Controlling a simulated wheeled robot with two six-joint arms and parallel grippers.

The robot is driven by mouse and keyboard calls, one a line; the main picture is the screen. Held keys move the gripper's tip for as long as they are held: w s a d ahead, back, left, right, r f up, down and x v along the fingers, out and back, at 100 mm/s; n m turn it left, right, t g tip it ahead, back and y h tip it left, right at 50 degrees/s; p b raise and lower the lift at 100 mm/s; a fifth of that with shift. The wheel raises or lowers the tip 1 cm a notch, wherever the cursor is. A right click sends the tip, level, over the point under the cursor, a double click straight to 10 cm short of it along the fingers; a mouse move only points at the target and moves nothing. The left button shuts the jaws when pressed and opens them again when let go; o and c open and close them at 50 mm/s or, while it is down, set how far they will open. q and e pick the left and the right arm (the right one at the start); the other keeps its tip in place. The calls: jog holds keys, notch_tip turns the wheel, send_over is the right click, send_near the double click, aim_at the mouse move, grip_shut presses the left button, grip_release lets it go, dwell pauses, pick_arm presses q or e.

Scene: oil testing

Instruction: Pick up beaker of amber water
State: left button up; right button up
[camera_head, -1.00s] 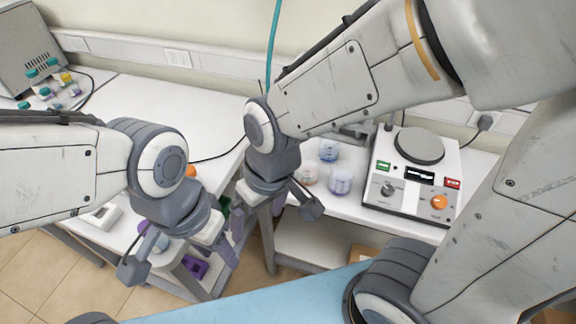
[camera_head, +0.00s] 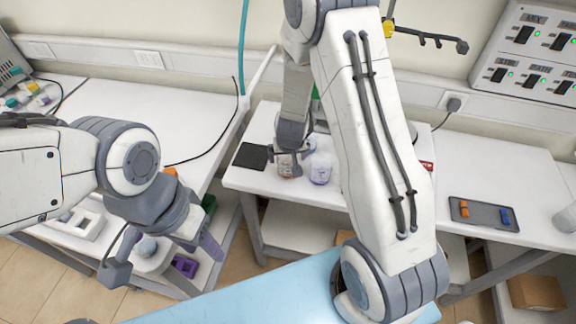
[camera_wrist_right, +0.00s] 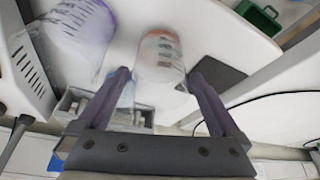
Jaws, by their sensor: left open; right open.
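The beaker of amber water (camera_head: 287,168) stands on the white table, partly hidden by my right gripper (camera_head: 290,150). In the right wrist view, the beaker (camera_wrist_right: 160,58), with an orange-brown tint and dark markings, shows between and beyond the two open fingers of my right gripper (camera_wrist_right: 158,78). I cannot tell whether a finger touches it. A beaker with purple markings (camera_head: 320,171) stands close to its right; it also shows in the wrist view (camera_wrist_right: 78,35). A bluish beaker (camera_head: 310,146) is just behind. My left gripper (camera_head: 163,262) is open and empty at the lower left.
A black square pad (camera_head: 251,156) lies left of the beakers. My right arm hides the table's middle. A dark tray (camera_head: 483,214) with orange and blue pieces is on the right. A green box (camera_wrist_right: 258,17) shows in the wrist view.

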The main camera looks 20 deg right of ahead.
jog(key=shift+x, duration=2.65)
jog(key=shift+d, duration=0.1)
jog(key=c, duration=1.3)
jog(key=shift+r, duration=0.15)
jog(key=shift+c, duration=0.8)
